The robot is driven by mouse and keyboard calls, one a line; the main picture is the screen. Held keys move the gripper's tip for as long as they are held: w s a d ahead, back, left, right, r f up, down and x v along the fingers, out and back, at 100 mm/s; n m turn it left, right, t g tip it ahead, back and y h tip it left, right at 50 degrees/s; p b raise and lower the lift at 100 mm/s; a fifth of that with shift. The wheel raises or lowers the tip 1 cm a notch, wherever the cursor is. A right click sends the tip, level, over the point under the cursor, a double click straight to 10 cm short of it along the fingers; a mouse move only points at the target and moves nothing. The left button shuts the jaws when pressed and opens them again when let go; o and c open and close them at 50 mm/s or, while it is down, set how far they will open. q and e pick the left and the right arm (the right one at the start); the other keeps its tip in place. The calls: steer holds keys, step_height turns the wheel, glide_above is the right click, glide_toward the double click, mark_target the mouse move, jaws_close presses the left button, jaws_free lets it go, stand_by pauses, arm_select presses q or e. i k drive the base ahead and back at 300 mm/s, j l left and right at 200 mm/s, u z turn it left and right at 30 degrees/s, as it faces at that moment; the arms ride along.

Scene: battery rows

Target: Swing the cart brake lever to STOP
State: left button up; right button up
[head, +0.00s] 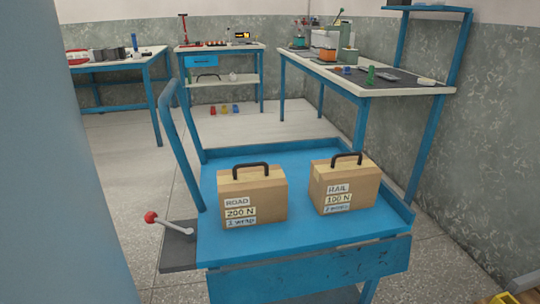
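A blue cart (300,239) stands in the foreground, right of centre. Its brake lever (165,223) is a thin light rod with a red ball knob (151,217) at its upper left end. The lever leans to the left over a dark grey plate (178,250) on the cart's left side. I cannot make out any STOP mark. Neither of my grippers shows in the head view.
Two cardboard-coloured boxes with black handles, ROAD 200 N (253,193) and RAIL 100 N (344,187), stand on the cart. A blue surface (60,150) blocks the near left. Workbenches (365,82) line the back and right. Floor (130,185) left of the cart is clear.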

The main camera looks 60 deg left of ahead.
mark_target(151, 217)
steer(key=u, duration=1.65)
